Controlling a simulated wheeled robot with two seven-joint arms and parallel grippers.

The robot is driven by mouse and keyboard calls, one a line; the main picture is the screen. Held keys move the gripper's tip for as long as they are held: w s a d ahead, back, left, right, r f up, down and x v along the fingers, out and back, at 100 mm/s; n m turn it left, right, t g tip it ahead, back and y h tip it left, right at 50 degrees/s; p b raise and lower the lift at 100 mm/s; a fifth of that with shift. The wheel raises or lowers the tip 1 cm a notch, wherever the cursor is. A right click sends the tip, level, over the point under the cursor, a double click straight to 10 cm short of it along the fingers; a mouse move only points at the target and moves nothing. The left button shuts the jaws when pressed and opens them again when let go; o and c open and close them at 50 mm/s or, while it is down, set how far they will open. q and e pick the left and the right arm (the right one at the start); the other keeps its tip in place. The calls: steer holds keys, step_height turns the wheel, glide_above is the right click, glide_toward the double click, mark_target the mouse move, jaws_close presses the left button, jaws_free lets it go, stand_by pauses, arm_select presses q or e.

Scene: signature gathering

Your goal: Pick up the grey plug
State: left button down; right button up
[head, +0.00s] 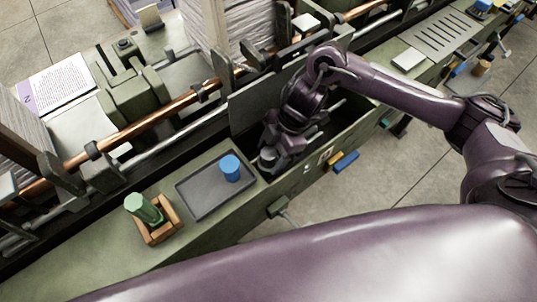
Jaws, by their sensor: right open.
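A small grey round piece, which looks like the grey plug (267,154), shows at the right end of the dark tray (206,203), partly hidden by my right gripper. My right gripper (270,166) is open, pointing down around or right beside this piece; I cannot tell whether the fingers touch it. A blue plug (230,168) stands upright on the tray, a little left of the gripper. My left gripper is not in view.
A green-topped piece (145,208) sits in a wooden holder (160,234) left of the tray. Behind run a copper rod (150,124) and machine parts. An open trough (345,122) lies right of the gripper. The green ledge is bare at lower left.

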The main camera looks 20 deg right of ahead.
steer(key=c, duration=1.1)
steer(key=shift+o, duration=0.2)
